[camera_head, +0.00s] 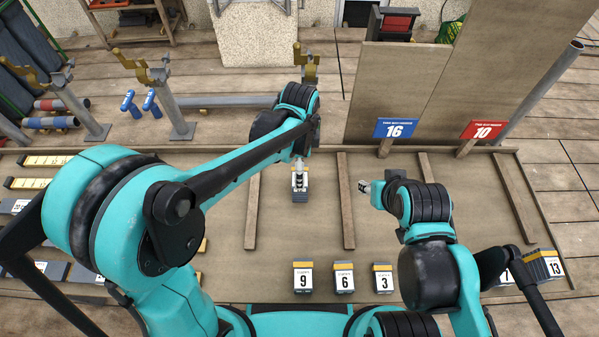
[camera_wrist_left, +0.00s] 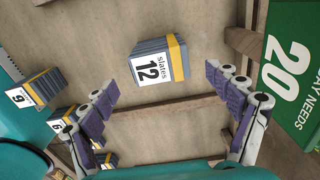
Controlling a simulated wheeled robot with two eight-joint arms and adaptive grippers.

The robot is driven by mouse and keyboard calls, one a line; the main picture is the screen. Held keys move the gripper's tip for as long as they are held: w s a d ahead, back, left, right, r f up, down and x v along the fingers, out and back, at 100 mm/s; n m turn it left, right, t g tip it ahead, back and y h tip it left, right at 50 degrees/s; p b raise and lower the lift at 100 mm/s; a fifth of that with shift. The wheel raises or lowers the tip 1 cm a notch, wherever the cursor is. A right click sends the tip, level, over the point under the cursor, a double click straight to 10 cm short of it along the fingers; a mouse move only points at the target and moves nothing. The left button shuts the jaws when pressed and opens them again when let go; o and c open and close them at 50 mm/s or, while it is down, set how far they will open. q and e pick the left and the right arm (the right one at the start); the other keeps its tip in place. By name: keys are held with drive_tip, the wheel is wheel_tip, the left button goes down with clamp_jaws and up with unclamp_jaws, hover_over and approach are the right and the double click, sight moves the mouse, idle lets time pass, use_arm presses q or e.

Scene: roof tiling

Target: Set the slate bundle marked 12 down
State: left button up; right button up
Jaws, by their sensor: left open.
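The slate bundle marked 12 (camera_wrist_left: 160,62), grey with a yellow band and white label, rests on the board in the left wrist view. In the head view the bundle (camera_head: 300,187) sits between two wooden battens, partly covered by my left gripper (camera_head: 299,168). In the left wrist view my left gripper (camera_wrist_left: 162,80) has its fingers wide apart and nothing between them. The bundle lies just beyond the fingertips; contact is not visible. My right gripper (camera_head: 364,186) hangs over the board to the right; its fingers are too small to read.
Bundles marked 9 (camera_head: 303,278), 6 (camera_head: 344,277) and 3 (camera_head: 383,277) stand along the near edge. Bundle 13 (camera_head: 543,265) is at far right. Signs 16 (camera_head: 396,128) and 10 (camera_head: 484,130) stand behind. A green sign 20 (camera_wrist_left: 288,75) is close to my left gripper.

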use_arm(q)
wheel_tip(320, 180, up, 2)
drive_tip(key=shift+r, duration=0.1)
drive_tip(key=shift+a+r, duration=0.15)
drive_tip(key=shift+a, duration=0.15)
drive_tip(key=s+a+r+n+t, duration=0.3)
drive_tip(key=s+a+n, duration=0.2)
drive_tip(key=a+n, duration=0.3)
drive_tip(key=s+a+r+n+t, duration=0.3)
drive_tip(key=s+a+n+t, duration=0.1)
drive_tip(key=a+n, duration=0.5)
drive_tip(key=shift+s+r+n, duration=0.25)
drive_tip(key=shift+s+n, duration=0.25)
drive_tip(key=shift+s, duration=0.35)
